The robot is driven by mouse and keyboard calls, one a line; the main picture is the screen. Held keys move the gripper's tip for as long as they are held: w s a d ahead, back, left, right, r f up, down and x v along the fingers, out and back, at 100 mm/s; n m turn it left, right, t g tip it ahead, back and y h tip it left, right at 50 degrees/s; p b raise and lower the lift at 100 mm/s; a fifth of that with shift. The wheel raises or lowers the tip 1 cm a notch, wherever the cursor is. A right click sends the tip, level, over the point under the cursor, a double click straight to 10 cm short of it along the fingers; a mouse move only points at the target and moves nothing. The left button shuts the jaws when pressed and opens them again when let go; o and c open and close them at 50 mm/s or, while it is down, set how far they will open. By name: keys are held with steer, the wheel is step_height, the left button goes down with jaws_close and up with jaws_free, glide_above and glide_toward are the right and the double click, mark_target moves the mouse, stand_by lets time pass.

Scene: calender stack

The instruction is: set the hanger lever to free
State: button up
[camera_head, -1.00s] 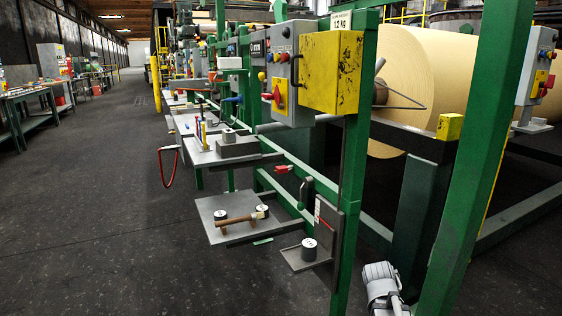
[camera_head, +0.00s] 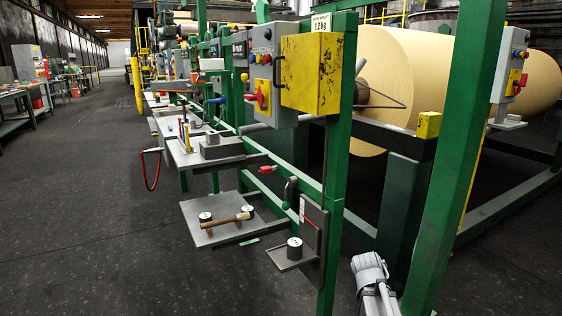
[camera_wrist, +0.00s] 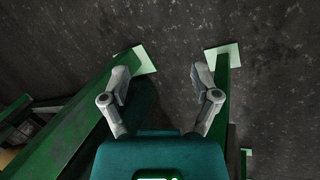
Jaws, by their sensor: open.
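A dark curved lever handle (camera_head: 289,192) stands beside a grey plate (camera_head: 312,222) on the green frame in the head view; it may be the hanger lever, but I can read no marking for its setting. A small grey bracket tray (camera_head: 280,257) below it bears a grey cylindrical weight (camera_head: 294,246). My gripper (camera_wrist: 160,84) is open and empty in the wrist view, its two fingers wide apart above the dark floor, with green beams to each side. Part of my own arm shows at the lower right of the head view, apart from the lever. The lever is not visible in the wrist view.
A yellow box (camera_head: 313,75) and a grey switch box (camera_head: 268,70) hang above. A red handle (camera_head: 267,169) juts out nearby.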

steer(key=s+a+r+y+p, duration=0.2)
steer(key=s+a, duration=0.2)
steer(key=a, duration=0.2)
steer(key=s+a+r+y+p, duration=0.2)
steer(key=s+a+p, duration=0.15)
steer(key=a, duration=0.35)
step_height(320, 180, up, 37)
steer(key=p, duration=3.6)
steer(key=shift+s+f, duration=0.15)
steer(key=shift+s, duration=0.1)
steer(key=shift+a, duration=0.1)
